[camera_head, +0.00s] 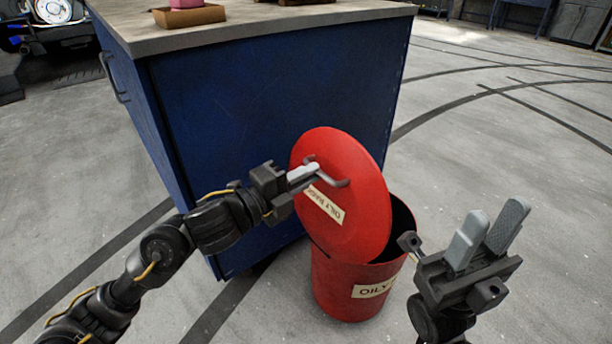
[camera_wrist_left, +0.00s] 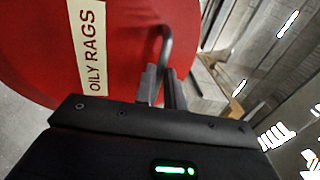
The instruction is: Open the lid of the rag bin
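The red rag bin (camera_head: 335,285) stands on the floor beside the blue cabinet, with an "OILY" label on its front. Its round red lid (camera_head: 358,190) is tilted steeply up, and the dark opening shows at the right behind it. The lid (camera_wrist_left: 125,50) fills the upper left of the left wrist view, with an "OILY RAGS" label. My left gripper (camera_head: 312,172) is at the lid's grey handle (camera_head: 335,183); in the wrist view its fingers (camera_wrist_left: 162,88) are close together around the handle bar (camera_wrist_left: 167,45). My right gripper (camera_head: 490,232) is open and empty, right of the bin.
The blue cabinet (camera_head: 270,90) with a grey worktop (camera_head: 240,30) stands close behind and left of the bin. A small cardboard tray (camera_head: 190,16) with a pink item sits on the worktop. The concrete floor (camera_head: 500,130) at the right is clear.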

